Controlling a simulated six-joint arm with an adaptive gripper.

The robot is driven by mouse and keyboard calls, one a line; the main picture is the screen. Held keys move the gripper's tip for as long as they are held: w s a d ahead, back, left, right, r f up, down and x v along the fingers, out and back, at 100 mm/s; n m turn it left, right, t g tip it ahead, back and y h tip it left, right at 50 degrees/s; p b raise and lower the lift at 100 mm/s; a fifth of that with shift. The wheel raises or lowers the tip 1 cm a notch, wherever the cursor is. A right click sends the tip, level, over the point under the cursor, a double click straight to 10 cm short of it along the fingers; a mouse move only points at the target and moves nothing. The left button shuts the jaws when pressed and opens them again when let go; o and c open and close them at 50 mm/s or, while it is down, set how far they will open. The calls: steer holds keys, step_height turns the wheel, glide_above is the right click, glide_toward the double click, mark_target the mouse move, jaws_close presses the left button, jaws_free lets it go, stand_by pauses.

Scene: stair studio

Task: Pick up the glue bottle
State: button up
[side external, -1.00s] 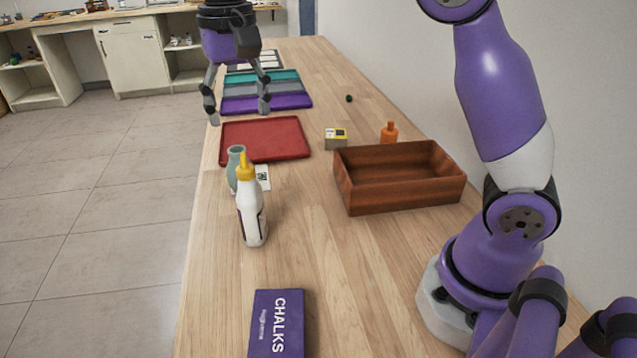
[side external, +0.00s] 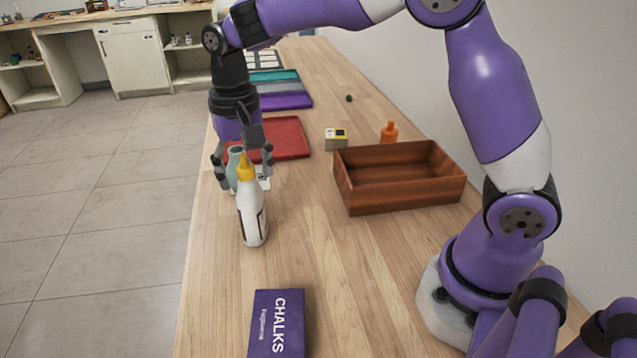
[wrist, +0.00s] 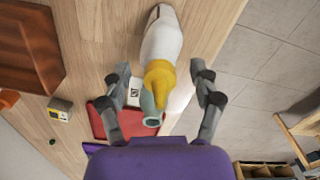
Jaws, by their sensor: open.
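The glue bottle (side external: 252,212) is white with a yellow cap and stands upright on the wooden table. It also shows in the wrist view (wrist: 162,42), its yellow cap pointing towards my gripper. My gripper (side external: 242,178) is open and empty, just behind the bottle in the side view. In the wrist view its two fingers (wrist: 162,85) are spread on either side of the cap and the vase, apart from the bottle. A pale green vase (side external: 234,166) stands right behind the bottle, partly hidden by it.
A brown wooden box (side external: 400,192) stands to the right, with an orange bottle (side external: 389,132) and a small yellow-grey box (side external: 336,139) behind it. A red tray (side external: 290,138) lies behind the vase. A purple chalk box (side external: 278,323) lies at the front. The table's left edge is close.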

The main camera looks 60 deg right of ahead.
jaws_close()
